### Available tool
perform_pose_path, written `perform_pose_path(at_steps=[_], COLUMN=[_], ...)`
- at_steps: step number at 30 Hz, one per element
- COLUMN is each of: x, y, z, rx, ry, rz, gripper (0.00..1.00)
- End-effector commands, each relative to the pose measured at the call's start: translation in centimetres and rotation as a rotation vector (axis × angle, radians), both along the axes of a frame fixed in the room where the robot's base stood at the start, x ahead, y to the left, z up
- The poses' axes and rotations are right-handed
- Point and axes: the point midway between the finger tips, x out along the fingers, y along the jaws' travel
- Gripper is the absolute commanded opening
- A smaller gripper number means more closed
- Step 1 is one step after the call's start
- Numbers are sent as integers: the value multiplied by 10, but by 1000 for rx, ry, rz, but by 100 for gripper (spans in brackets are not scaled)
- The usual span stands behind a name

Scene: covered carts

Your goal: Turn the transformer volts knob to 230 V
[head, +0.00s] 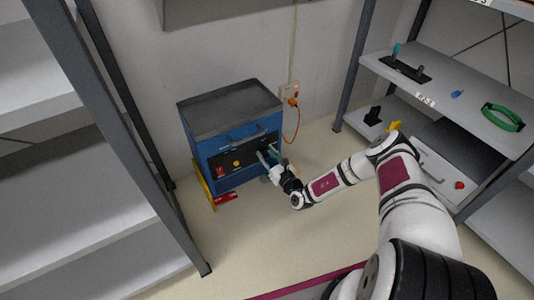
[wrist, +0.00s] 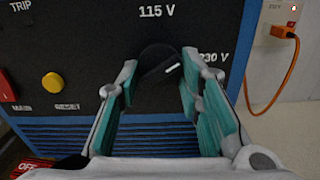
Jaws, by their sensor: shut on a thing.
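The transformer is a blue cabinet (head: 228,131) with a dark front panel, standing against the wall in the head view. Its black volts knob (wrist: 158,58) is in the upper middle of the wrist view. The label 115 V is above the knob, and 230 V is to its right, partly covered by a finger. The knob's white mark points right and slightly up, roughly toward 230 V. My gripper (wrist: 158,78) is shut on the knob, with one teal-padded finger on each side. In the head view my gripper (head: 270,160) is at the panel's right part and hides the knob.
A yellow reset button (wrist: 52,86) and a red main switch (wrist: 7,88) are left of my gripper. An orange cable (head: 298,122) hangs from the wall socket right of the cabinet. Shelves stand at left (head: 100,240) and right (head: 450,75). The floor between is mostly clear.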

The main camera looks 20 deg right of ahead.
Motion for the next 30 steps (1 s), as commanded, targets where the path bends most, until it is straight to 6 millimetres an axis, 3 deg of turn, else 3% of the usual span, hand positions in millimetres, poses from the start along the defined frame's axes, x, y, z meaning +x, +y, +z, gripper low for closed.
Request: perform_pose_path(at_steps=[15, 30], x=[-2, -2], y=[2, 3], z=[-1, -1], rx=[416, 566], ry=[114, 156], rz=[-2, 0], gripper=[5, 5])
